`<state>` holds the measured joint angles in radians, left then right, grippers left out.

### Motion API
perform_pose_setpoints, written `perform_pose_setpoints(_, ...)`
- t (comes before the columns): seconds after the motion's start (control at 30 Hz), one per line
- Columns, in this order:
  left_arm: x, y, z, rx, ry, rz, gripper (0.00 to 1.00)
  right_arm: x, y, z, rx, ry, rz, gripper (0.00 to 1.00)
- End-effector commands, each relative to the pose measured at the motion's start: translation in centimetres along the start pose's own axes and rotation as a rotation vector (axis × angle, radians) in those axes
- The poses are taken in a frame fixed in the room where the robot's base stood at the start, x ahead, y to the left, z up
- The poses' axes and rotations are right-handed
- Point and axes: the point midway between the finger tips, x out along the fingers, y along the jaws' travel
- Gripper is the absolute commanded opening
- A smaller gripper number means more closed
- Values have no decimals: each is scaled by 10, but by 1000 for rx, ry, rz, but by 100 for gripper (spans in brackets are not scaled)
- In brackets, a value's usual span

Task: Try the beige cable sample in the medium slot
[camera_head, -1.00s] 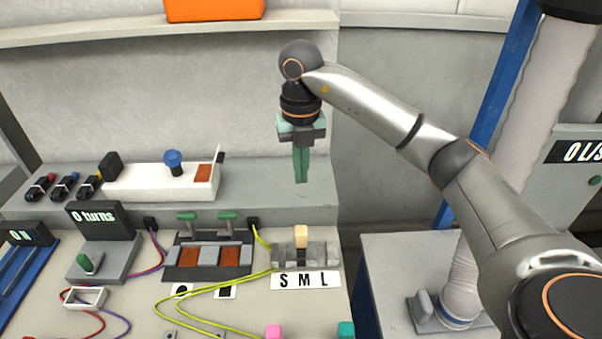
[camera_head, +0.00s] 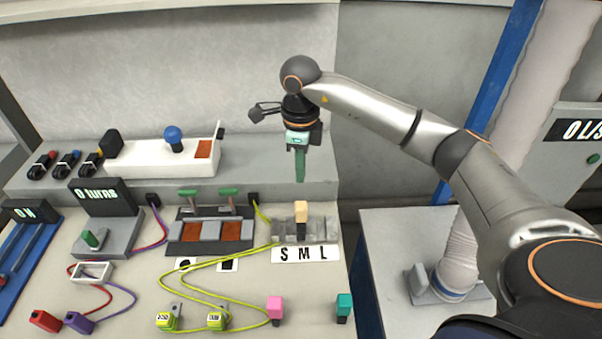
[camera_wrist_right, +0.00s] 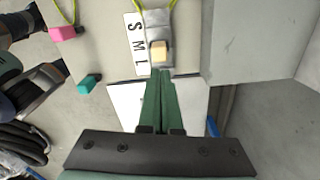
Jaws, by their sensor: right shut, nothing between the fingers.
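The beige cable sample (camera_head: 301,212) stands upright in the grey slot block (camera_head: 322,229), above the label plate (camera_head: 305,254) marked S M L. It lines up with the M, the middle slot. It also shows from above in the right wrist view (camera_wrist_right: 159,51). My right gripper (camera_head: 300,180) is shut and empty, pointing down with its green fingers above the sample and apart from it. In the right wrist view the closed fingertips (camera_wrist_right: 163,74) appear just below the block. My left gripper is not in view.
A pink sample (camera_head: 275,308) and a teal sample (camera_head: 343,307) stand at the front of the bench. Yellow cables (camera_head: 195,292) loop left of the block. A twin-lever unit (camera_head: 210,232) is beside it. The bench's right edge drops to a gap.

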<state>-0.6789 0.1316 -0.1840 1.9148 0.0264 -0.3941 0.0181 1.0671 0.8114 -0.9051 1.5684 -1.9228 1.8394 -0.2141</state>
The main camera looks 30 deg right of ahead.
Motion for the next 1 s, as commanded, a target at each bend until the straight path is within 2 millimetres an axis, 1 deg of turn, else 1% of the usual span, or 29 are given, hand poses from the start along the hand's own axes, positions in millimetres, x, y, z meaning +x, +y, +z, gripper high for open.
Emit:
perform_pose_setpoints(0.03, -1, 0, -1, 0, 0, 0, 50, 4, 1, -1, -69, 2, 2, 0)
perform_pose_setpoints(0.13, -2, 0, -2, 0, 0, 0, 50, 10, 1, -1, -196, 0, 1, 0)
perform_pose_setpoints(0.2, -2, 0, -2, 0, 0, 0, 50, 13, 1, -1, -262, 1, 0, 0)
perform_pose_setpoints(0.33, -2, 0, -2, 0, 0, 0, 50, 18, 1, -2, -336, 0, 0, 0)
perform_pose_setpoints(0.47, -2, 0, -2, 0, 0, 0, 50, 25, 2, -2, -357, 1, 0, 0)
perform_pose_setpoints(0.77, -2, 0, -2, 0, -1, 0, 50, 59, 2, -2, -356, 1, 2, 0)
perform_pose_setpoints(0.83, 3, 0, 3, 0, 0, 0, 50, 69, 2, -1, -356, 0, 1, 0)
perform_pose_setpoints(1.0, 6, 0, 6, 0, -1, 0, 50, 77, 2, -1, -356, 0, -1, 0)
